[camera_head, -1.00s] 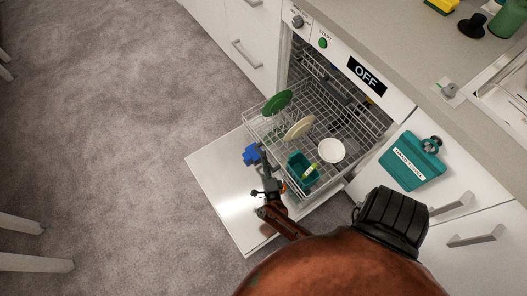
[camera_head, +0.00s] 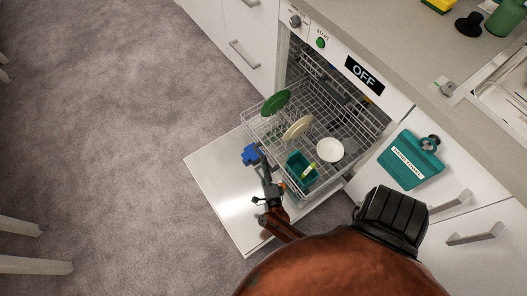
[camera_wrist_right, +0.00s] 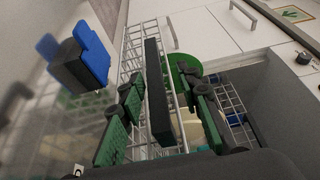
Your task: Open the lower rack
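A wire rack (camera_head: 353,116) sits pulled out of the dishwasher over its open door (camera_head: 216,192). It also shows in the wrist view (camera_wrist_right: 136,62). It holds a green plate (camera_head: 277,102), a cream plate (camera_head: 298,127), a white bowl (camera_head: 330,150) and a teal basket (camera_head: 296,169). My right gripper (camera_head: 268,184) is at the rack's front edge. In the wrist view its green-padded fingers (camera_wrist_right: 162,112) are apart, with a black bar (camera_wrist_right: 156,85) between them and gaps showing beside it. I cannot tell if they touch it. My left gripper is not in view.
A blue-and-black part (camera_head: 250,155) shows beside the rack front, also in the wrist view (camera_wrist_right: 80,60); I cannot tell what it belongs to. Carpet (camera_head: 110,140) is clear at left.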

